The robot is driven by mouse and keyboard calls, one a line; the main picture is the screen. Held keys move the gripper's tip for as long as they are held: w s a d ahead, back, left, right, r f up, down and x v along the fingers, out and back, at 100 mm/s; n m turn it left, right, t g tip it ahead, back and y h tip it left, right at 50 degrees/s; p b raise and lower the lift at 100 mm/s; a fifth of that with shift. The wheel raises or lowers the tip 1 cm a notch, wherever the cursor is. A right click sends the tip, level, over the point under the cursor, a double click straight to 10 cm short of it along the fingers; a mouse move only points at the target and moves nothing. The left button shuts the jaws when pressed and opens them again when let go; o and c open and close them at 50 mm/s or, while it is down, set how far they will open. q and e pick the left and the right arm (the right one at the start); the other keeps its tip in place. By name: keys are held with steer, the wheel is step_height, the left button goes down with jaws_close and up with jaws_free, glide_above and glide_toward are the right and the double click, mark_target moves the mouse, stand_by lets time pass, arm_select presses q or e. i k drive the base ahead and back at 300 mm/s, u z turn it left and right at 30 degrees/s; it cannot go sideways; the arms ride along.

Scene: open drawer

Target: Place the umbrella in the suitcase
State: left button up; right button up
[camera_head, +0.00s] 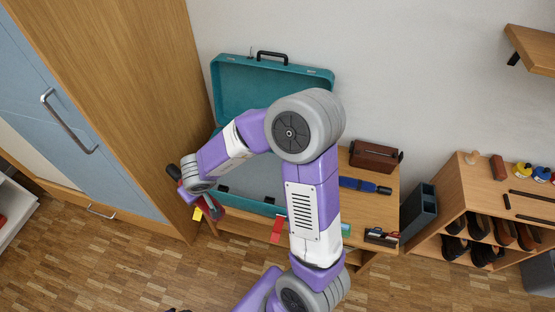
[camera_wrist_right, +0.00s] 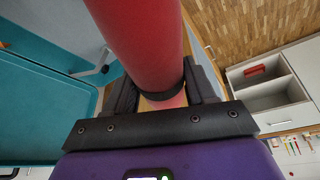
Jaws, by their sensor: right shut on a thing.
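The teal suitcase (camera_head: 222,95) stands open on the wooden table, its lid raised against the wall. Its grey interior is partly hidden behind my right arm. My right gripper (camera_head: 197,199) is at the suitcase's left front corner. It is shut on a red umbrella (camera_wrist_right: 145,45), seen as a thick red cylinder with a dark band in the right wrist view. The umbrella also shows, small and partly hidden, in the head view (camera_head: 219,209). The suitcase's teal edge (camera_wrist_right: 45,95) is at left in the wrist view. My left gripper is not in view.
A tall wooden cabinet (camera_head: 135,75) stands close on the left. A brown box (camera_head: 374,156) and a blue, dark-ended item (camera_head: 358,184) lie on the table right of the suitcase. A red piece (camera_head: 277,230) is at the table's front. A shoe rack (camera_head: 485,195) stands right.

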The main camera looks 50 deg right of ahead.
mark_target(269, 178)
steer(key=z, duration=0.95)
steer(key=i, duration=0.85)
steer(key=z, duration=0.8)
